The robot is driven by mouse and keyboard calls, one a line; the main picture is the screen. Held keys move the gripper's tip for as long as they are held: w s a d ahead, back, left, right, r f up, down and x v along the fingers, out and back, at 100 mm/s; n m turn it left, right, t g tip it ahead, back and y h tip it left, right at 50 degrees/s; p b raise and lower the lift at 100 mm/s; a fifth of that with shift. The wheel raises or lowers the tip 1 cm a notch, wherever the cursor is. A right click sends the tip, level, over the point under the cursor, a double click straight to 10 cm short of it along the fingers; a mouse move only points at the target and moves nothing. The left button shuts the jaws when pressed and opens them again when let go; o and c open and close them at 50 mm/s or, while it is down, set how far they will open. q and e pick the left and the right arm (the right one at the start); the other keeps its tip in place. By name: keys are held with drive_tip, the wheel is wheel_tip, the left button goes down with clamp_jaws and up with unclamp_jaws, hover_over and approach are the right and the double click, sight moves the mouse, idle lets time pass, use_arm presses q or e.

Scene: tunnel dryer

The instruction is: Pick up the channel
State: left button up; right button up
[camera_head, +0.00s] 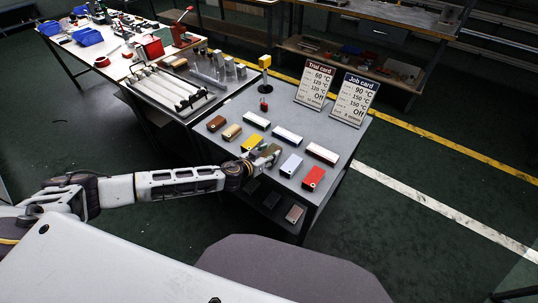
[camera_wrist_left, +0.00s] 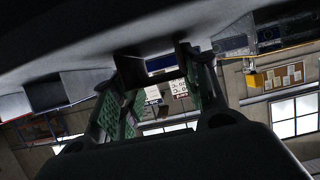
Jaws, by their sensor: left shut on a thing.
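My left gripper (camera_head: 264,157) is over the near part of the grey table, in the middle of the row of small blocks. It is shut on a small piece that I take to be the channel, mostly hidden by the fingers in the head view. In the left wrist view, the green-padded fingers (camera_wrist_left: 160,98) stand on both sides of a dark, angular piece (camera_wrist_left: 183,56) at their tips. Its full shape is hard to tell. My right gripper is not in view.
On the grey table (camera_head: 231,112) are a yellow block (camera_head: 252,142), a lilac block (camera_head: 291,165), a red block (camera_head: 313,178) and several others close around the gripper. Trial card (camera_head: 314,83) and Job card (camera_head: 354,100) stand at the back right. A rack of white bars (camera_head: 174,89) is left.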

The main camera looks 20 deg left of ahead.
sight(268, 154)
use_arm(q)
drive_tip(key=shift+r, duration=0.6)
wheel_tip(268, 154, up, 7)
drive_tip(key=shift+r+p, duration=0.15)
drive_tip(key=shift+p, duration=0.5)
drive_tip(key=shift+r, duration=0.7)
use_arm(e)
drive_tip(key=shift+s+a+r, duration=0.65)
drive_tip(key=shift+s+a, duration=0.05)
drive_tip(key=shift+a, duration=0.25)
